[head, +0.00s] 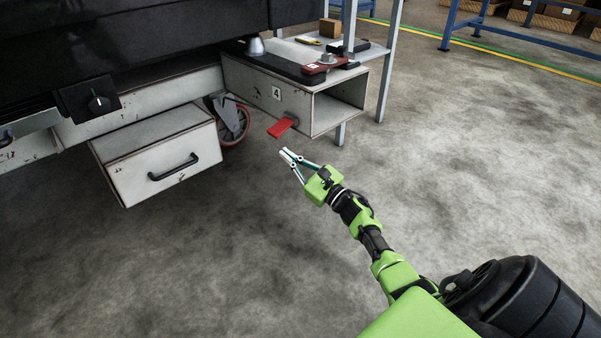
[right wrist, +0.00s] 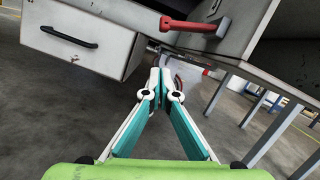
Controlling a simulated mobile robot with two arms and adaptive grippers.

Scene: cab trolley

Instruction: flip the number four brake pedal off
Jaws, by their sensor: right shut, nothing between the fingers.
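The red brake pedal (head: 281,128) sticks out from the lower side of the grey metal box marked with a number 4 label (head: 276,93). It also shows in the right wrist view as a red bar (right wrist: 195,27), above and to the right of my fingertips. My right gripper (head: 287,154) is shut and empty. Its tips are just below the pedal in the head view, apart from it in the right wrist view (right wrist: 160,74). My left gripper is not in view.
A red-rimmed caster wheel (head: 235,120) stands left of the pedal. A grey drawer with a black handle (head: 172,168) hangs farther left. A table leg (head: 389,70) stands to the right. The floor around my right arm is clear.

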